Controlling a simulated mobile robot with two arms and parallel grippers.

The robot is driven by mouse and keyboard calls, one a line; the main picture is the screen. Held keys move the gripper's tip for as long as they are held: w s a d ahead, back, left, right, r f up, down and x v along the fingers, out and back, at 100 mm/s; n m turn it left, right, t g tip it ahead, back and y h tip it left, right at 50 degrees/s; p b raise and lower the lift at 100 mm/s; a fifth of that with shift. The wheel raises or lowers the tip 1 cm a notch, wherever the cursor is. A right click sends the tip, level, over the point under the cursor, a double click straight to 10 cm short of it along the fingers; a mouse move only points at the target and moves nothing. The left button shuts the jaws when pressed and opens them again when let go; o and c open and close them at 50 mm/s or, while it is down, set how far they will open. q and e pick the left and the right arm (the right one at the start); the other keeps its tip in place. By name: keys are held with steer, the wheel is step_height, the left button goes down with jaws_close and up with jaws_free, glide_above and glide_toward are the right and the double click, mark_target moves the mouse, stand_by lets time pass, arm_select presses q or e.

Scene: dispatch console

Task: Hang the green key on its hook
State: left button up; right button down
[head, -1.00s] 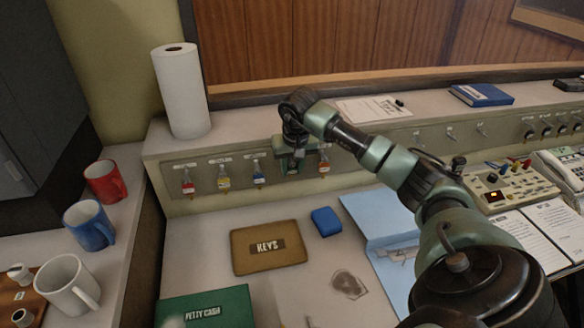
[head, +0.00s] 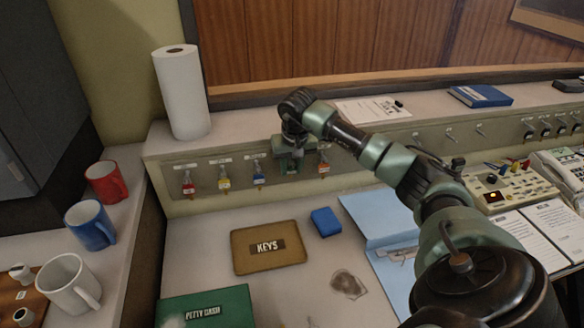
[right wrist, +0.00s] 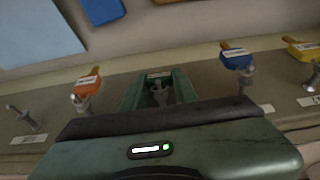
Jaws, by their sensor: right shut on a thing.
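My right gripper (head: 291,164) is at the key panel, between the blue key and the orange key. In the right wrist view its two green fingers (right wrist: 160,92) stand on either side of a metal hook (right wrist: 159,95). A white label on the green key (right wrist: 158,75) shows between the fingertips; the rest of the key blends with the fingers. The gripper is shut on this key. The key is right at the hook, but I cannot tell whether it is on it. My left gripper is not in view.
Red, yellow and blue (head: 258,174) keys hang left of the gripper, an orange key (head: 323,164) close to its right. Bare hooks (head: 447,137) continue rightward. A KEYS tray (head: 242,262) and a blue box (head: 326,221) lie on the desk below.

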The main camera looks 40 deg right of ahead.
steer(key=shift+w+d+r, duration=0.3)
steer(key=c, duration=1.4)
jaws_free()
steer(key=o, duration=0.4)
steer(key=shift+w+f, duration=0.15)
steer(key=shift+f, duration=0.05)
steer(key=shift+c, duration=0.2)
steer(key=shift+f, duration=0.15)
steer(key=shift+f, duration=0.1)
steer(key=shift+a, duration=0.1)
steer(key=shift+p+v, duration=2.2)
steer(key=shift+v, duration=0.9)
steer(key=shift+f, duration=0.1)
